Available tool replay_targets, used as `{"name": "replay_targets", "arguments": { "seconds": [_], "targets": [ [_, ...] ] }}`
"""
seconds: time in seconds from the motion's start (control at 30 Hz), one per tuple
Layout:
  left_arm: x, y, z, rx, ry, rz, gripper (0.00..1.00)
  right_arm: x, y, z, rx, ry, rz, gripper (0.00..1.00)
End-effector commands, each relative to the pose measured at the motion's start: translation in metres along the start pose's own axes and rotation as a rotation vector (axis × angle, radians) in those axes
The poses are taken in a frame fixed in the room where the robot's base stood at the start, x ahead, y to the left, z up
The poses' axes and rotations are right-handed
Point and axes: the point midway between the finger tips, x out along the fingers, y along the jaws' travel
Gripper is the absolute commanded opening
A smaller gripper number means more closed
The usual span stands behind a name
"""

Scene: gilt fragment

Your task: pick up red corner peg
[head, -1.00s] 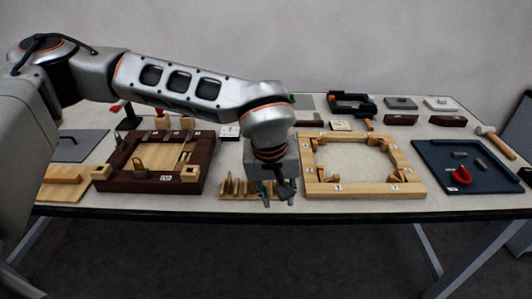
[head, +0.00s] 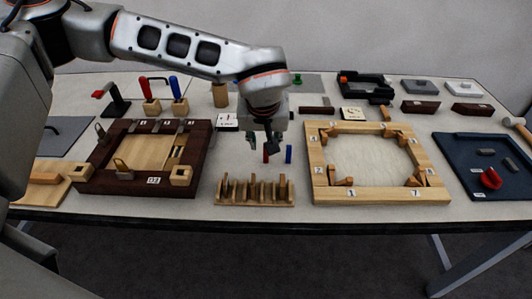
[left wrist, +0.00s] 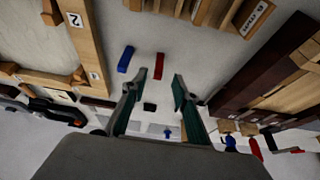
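A small red peg (head: 265,157) lies on the pale table between the notched wooden rack and the light wooden frame's left side. A similar blue peg (head: 289,154) lies just right of it. In the left wrist view the red peg (left wrist: 159,66) lies ahead of the fingertips, with the blue peg (left wrist: 126,59) to its left. My left gripper (head: 265,146) is over the table just behind the red peg. It also shows in the left wrist view (left wrist: 151,84), fingers spread and nothing between them. My right gripper is in neither view.
The notched wooden rack (head: 254,200) stands in front of the pegs. The light wooden frame (head: 316,180) is to the right, the dark wooden frame (head: 195,168) to the left. A navy tray (head: 455,170) is at far right. Bare table surrounds the two pegs.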

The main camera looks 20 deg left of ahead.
Motion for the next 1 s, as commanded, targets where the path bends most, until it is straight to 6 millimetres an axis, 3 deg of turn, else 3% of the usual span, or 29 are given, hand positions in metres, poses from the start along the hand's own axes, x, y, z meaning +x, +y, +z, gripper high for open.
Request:
{"name": "replay_targets", "arguments": {
  "seconds": [0.2, 0.53, 0.67, 1.0],
  "targets": [
    [0.031, 0.003, 0.001, 0.000, -0.004, -0.001, 0.29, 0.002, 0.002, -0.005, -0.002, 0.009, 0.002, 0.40],
    [0.037, 0.003, 0.000, 0.001, -0.001, 0.001, 0.29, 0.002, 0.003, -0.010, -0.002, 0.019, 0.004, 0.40],
    [0.037, 0.003, 0.000, 0.001, -0.001, 0.001, 0.01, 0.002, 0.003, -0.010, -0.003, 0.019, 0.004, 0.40],
    [0.037, 0.003, 0.000, 0.001, -0.001, 0.000, 0.01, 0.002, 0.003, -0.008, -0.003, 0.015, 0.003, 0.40]
  ]
}}
